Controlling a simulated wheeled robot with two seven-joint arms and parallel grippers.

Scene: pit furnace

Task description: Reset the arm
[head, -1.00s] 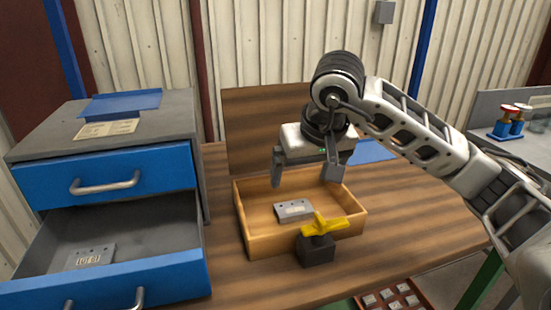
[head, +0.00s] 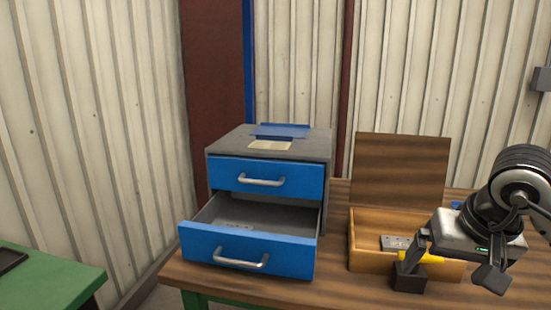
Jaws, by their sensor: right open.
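My right gripper (head: 452,266) is at the right edge of the head view, jaws apart, with nothing seen between them. It appears in front of the open wooden box (head: 362,262) and hides part of it. A grey plate (head: 395,242) lies inside the box. My left gripper is out of view.
A grey cabinet (head: 325,150) with blue drawers stands left of the box. A green table (head: 50,285) is at lower left.

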